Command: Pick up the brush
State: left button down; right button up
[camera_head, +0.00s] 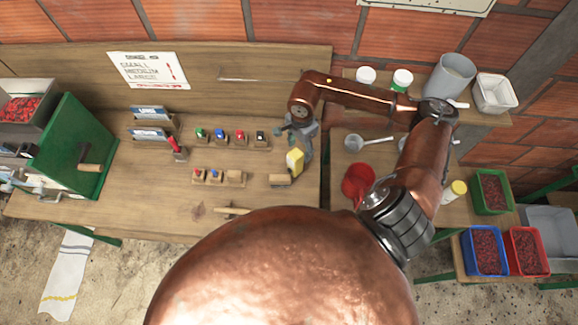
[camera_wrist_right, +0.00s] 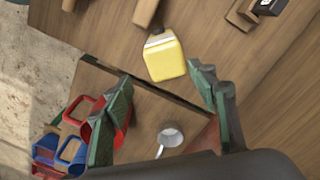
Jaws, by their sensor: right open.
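In the right wrist view a matching wooden piece (camera_wrist_right: 147,12) shows at the top edge, cut off. A yellow item with a pale band and dark end (camera_head: 295,161) is just behind it; in the wrist view it (camera_wrist_right: 165,60) appears ahead of the fingertips. My right gripper (camera_head: 300,135) is above the bench's right end. In the wrist view its fingers (camera_wrist_right: 161,75) are apart with nothing held. My left gripper is not visible.
The workbench (camera_head: 150,210) carries small labelled blocks (camera_head: 238,138), a wooden-handled tool (camera_head: 234,211) and a green machine (camera_head: 72,145). A side table at right holds a red jug (camera_head: 357,181), a ladle (camera_head: 355,142) and tubs. A gap separates the tables.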

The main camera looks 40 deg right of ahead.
aim_at(276, 179)
jog(key=z, duration=1.05)
